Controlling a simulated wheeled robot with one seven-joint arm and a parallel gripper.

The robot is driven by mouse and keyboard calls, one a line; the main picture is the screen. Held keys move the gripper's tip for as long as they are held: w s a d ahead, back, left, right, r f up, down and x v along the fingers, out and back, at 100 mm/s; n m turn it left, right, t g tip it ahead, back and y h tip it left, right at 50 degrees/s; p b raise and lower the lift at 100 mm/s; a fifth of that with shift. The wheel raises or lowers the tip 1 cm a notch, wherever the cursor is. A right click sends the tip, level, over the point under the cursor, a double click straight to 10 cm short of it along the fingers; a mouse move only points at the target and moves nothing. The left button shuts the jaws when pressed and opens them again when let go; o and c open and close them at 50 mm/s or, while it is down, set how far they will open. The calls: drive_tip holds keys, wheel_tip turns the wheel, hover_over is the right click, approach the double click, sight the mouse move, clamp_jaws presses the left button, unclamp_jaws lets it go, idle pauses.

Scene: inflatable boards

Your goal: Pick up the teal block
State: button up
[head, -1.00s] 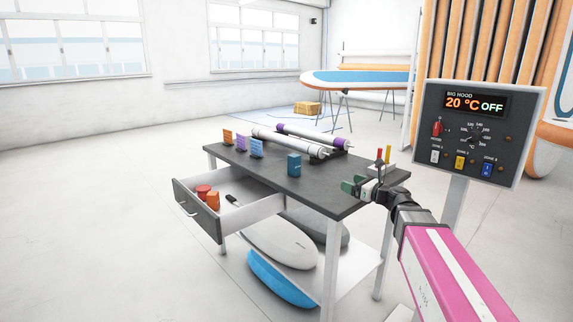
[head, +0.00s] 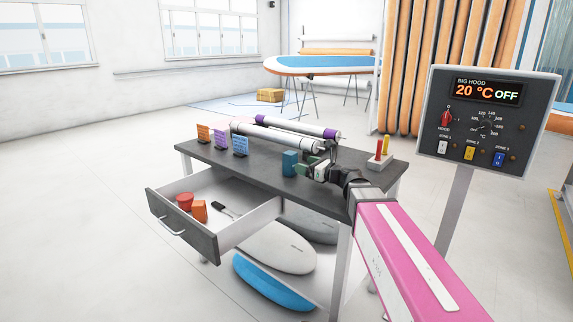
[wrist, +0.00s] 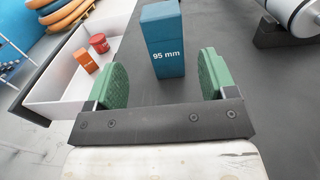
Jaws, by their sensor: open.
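The teal block (head: 290,163) stands upright on the dark tabletop (head: 265,178). In the wrist view the teal block (wrist: 162,42) carries a "95 mm" label and stands just ahead of the gap between my green finger pads. My gripper (head: 302,169) is open and empty, right beside the block in the head view. In the wrist view my gripper (wrist: 163,80) has one pad to the left and one to the right of the block's lower part. I cannot tell whether a pad touches it.
White rollers (head: 285,134) lie behind the block. An open drawer (head: 213,207) holds a red cup, an orange block and a dark-handled tool. A control panel (head: 488,115) stands at right.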

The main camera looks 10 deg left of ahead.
sight(287, 157)
drive_tip(key=x, duration=0.4)
drive_tip(key=shift+w+a, duration=0.15)
drive_tip(key=shift+w, duration=0.05)
drive_tip(key=shift+r+x, duration=0.15)
drive_tip(key=shift+x, duration=1.15)
drive_tip(key=shift+r+x, duration=0.15)
drive_tip(key=shift+x, duration=1.1)
drive_tip(key=shift+w, duration=0.1)
drive_tip(key=c, duration=1.1)
